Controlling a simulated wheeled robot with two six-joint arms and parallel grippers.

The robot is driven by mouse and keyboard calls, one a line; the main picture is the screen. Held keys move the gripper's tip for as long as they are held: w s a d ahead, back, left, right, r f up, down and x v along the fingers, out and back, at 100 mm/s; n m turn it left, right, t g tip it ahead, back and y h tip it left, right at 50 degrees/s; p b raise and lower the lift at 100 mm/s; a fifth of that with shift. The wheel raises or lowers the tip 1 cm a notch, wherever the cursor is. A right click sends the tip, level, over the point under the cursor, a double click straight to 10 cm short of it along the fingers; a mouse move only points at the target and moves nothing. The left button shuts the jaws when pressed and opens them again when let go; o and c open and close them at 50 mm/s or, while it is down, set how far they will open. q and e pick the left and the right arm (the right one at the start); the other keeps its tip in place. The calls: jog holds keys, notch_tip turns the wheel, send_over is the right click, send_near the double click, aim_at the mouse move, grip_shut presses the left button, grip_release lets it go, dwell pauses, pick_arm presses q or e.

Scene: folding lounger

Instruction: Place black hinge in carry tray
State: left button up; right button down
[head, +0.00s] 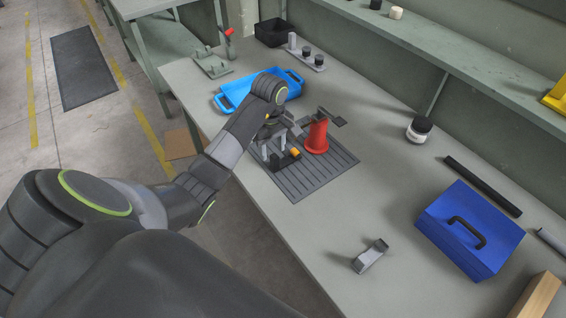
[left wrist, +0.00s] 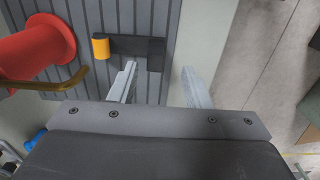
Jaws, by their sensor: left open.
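The black hinge (head: 282,163) looks like a dark flat bar with an orange-yellow barrel at one end, and lies on the ribbed dark mat (head: 318,180). In the left wrist view the hinge (left wrist: 130,45) has a dark block at its right end. My left gripper (head: 274,153) is open above the mat, pointing down. In the left wrist view its fingertips (left wrist: 158,68) stand apart near that dark block, with nothing visibly gripped. The blue carry tray (head: 245,97) with end handles lies farther back, partly hidden by my left arm. My right gripper is not in view.
A red spool (head: 316,136) stands close beside the hinge, with a thin lever near its top. A grey bracket (head: 370,256), a blue toolbox (head: 450,245) and a lidded jar (head: 418,130) sit to the right. A black bin (head: 272,33) stands at the back.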

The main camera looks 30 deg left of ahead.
aim_at(275, 156)
pick_arm(q)
jog(key=f+b, duration=0.1)
jog(key=f, duration=0.1)
jog(key=f+b, duration=0.1)
jog(key=shift+w+d+b, duration=0.2)
jog(key=shift+w+b, duration=0.05)
jog(key=shift+b, duration=0.05)
jog(key=shift+f+p, duration=0.6)
jog(key=shift+f, duration=0.25)
jog(key=shift+c, duration=0.3)
grip_shut()
